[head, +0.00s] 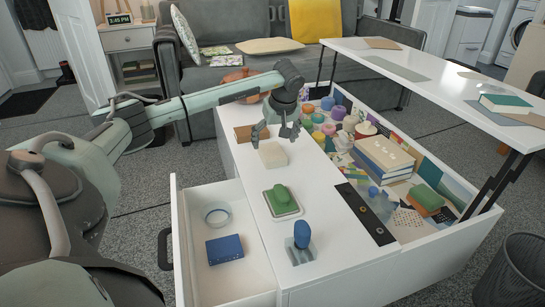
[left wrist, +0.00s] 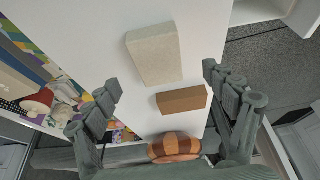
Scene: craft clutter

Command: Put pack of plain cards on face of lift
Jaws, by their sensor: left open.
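A cream block (head: 272,154) and a brown block (head: 243,134) lie on the white fixed top of the coffee table. I cannot tell which is the pack of plain cards. My left gripper (head: 276,132) is open and empty, pointing down just above and behind the cream block. In the left wrist view, the cream block (left wrist: 155,53) and brown block (left wrist: 182,100) show between and beyond the open fingers (left wrist: 162,80). The raised lift (head: 425,75) is a white panel on dark legs at the right. My right gripper is not in view.
The lift carries a grey mat (head: 397,68), a brown sheet (head: 382,43) and a teal book (head: 506,103), with bare white room between. Beneath it is an open compartment of craft items. A green-topped pad (head: 281,199) and blue-handled stamp (head: 301,238) stand nearer. A drawer (head: 192,258) is open.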

